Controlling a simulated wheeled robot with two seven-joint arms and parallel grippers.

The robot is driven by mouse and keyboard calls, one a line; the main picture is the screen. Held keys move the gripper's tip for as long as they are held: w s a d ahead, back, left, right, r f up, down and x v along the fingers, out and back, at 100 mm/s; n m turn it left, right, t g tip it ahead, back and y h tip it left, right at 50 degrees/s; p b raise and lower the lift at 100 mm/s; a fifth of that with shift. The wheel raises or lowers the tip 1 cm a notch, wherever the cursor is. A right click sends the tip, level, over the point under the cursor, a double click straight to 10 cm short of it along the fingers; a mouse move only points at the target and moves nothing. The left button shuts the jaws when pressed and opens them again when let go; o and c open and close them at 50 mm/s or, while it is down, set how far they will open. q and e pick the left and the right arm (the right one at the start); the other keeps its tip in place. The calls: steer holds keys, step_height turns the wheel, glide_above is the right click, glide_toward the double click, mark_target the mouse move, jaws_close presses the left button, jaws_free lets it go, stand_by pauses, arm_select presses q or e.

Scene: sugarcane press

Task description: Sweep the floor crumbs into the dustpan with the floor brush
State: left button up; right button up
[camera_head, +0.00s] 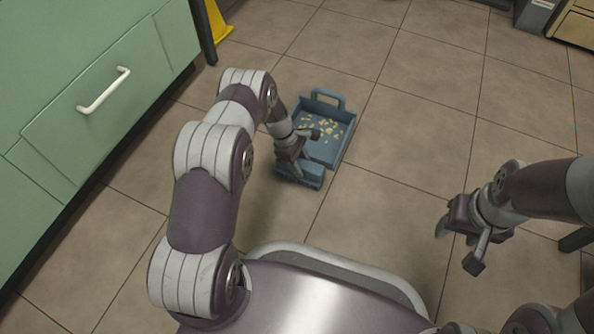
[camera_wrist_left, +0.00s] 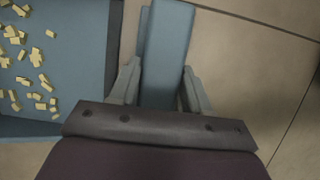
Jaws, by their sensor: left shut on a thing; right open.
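The blue dustpan (camera_head: 346,143) lies on the tiled floor with its handle pointing away from me. Many small yellow crumbs (camera_head: 325,127) lie inside it. They also show in the left wrist view (camera_wrist_left: 35,55), on the blue dustpan floor (camera_wrist_left: 75,60). My left gripper (camera_head: 306,150) is shut on the blue floor brush (camera_head: 300,180), whose grey-blue body is at the near edge of the dustpan. In the left wrist view the brush (camera_wrist_left: 165,50) runs between both fingers; its bristles are hidden. My right gripper (camera_head: 457,247) is open and empty, over bare floor at the right.
A green cabinet (camera_head: 60,120) with a white handle stands along the left. A yellow object (camera_head: 218,25) stands behind its far corner. A grey bin (camera_head: 535,14) and a wooden unit are at the far right. The floor right of the dustpan is clear.

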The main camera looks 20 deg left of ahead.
arm_select(q)
steer(key=shift+r, duration=0.2)
step_height(320, 180, up, 10)
steer(key=p, duration=0.9)
steer(key=shift+f, duration=0.1)
